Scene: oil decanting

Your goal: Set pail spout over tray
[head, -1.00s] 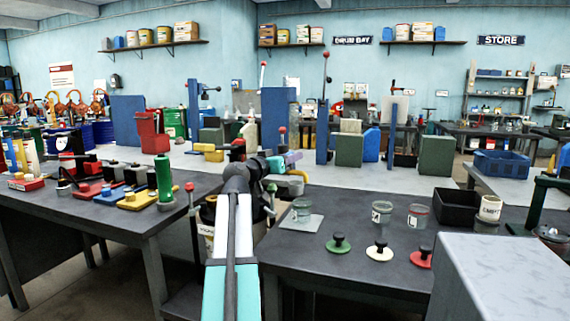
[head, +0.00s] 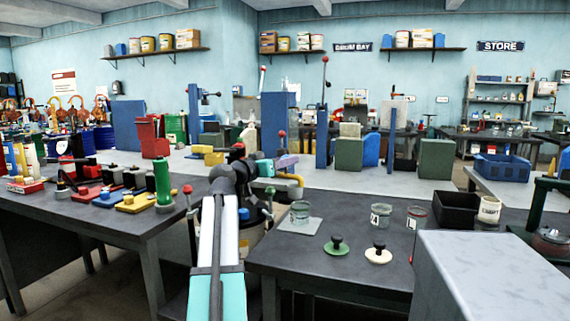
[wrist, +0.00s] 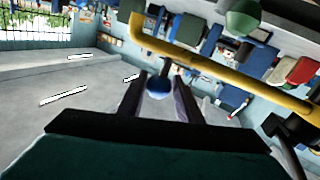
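A pail (head: 243,249), mostly hidden behind my arm, stands at the near table's left edge, among posts with coloured knobs. A yellow pipe (head: 291,186) lies just below and right of my gripper (head: 286,163); it may be the spout, but its link to the pail is hidden. In the wrist view a yellow pipe (wrist: 220,68) crosses beyond the fingers (wrist: 157,92). The fingers stand apart, with a blue knob (wrist: 158,87) seen between them; contact is not clear. A black open tray (head: 457,209) sits at the right of the near table.
A jar (head: 300,211) stands on a flat grey plate (head: 287,226). Two labelled cups (head: 381,215), a white mug (head: 489,209), a green disc (head: 337,247) and a cream disc (head: 378,254) share the table. A grey box (head: 490,275) blocks the lower right.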

